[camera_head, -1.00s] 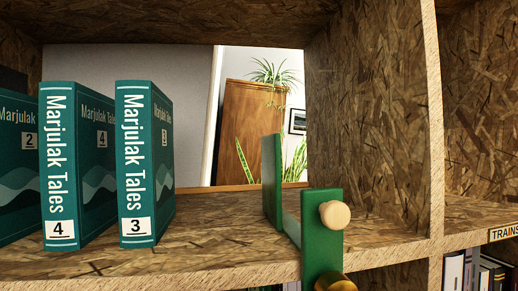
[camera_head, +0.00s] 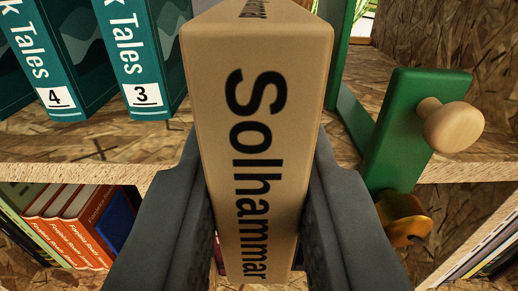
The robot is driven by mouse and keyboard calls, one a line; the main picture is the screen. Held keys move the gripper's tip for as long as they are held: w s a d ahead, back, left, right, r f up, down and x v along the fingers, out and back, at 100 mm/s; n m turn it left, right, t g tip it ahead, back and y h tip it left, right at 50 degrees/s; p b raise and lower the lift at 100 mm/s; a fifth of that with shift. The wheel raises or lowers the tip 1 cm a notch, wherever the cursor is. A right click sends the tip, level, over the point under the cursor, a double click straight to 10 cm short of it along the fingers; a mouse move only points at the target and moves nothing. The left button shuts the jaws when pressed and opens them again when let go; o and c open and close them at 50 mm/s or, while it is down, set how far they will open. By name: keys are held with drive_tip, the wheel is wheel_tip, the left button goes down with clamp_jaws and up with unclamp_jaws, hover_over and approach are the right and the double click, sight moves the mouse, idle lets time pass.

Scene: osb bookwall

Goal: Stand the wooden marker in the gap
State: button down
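The wooden marker (camera_head: 258,150), a tan block lettered "Solhammar", is upright in the middle of the view, in front of the shelf board (camera_head: 85,150). My gripper (camera_head: 257,185) is shut on it, one dark finger against each side. Behind the marker is the gap between teal book 3 (camera_head: 146,60) on the left and a green bookend (camera_head: 408,125) with a wooden knob (camera_head: 450,125) on the right. The marker hides most of the gap and its floor. I cannot tell whether the marker's far end is over the shelf.
Teal book 4 (camera_head: 55,60) stands left of book 3. A brass knob (camera_head: 404,220) sits low on the bookend, below the board's front edge. The lower shelf holds red books (camera_head: 85,225) at left. An OSB upright wall (camera_head: 485,60) stands at right.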

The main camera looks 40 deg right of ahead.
drive_tip(key=shift+w+d+f, duration=0.1)
drive_tip(key=shift+d, duration=0.05)
drive_tip(key=shift+w+d+f, duration=0.2)
drive_tip(key=shift+w+f, duration=0.05)
drive_tip(key=shift+w, duration=0.05)
idle(0.3)
idle(0.4)
drive_tip(key=shift+x, duration=5.85)
drive_tip(key=shift+f, duration=0.2)
drive_tip(key=c, duration=1.2)
unclamp_jaws()
drive_tip(key=shift+o, duration=0.2)
drive_tip(key=shift+s, duration=0.1)
drive_tip(key=v, duration=1.7)
drive_tip(key=shift+s+a, duration=0.1)
drive_tip(key=shift+a, duration=0.05)
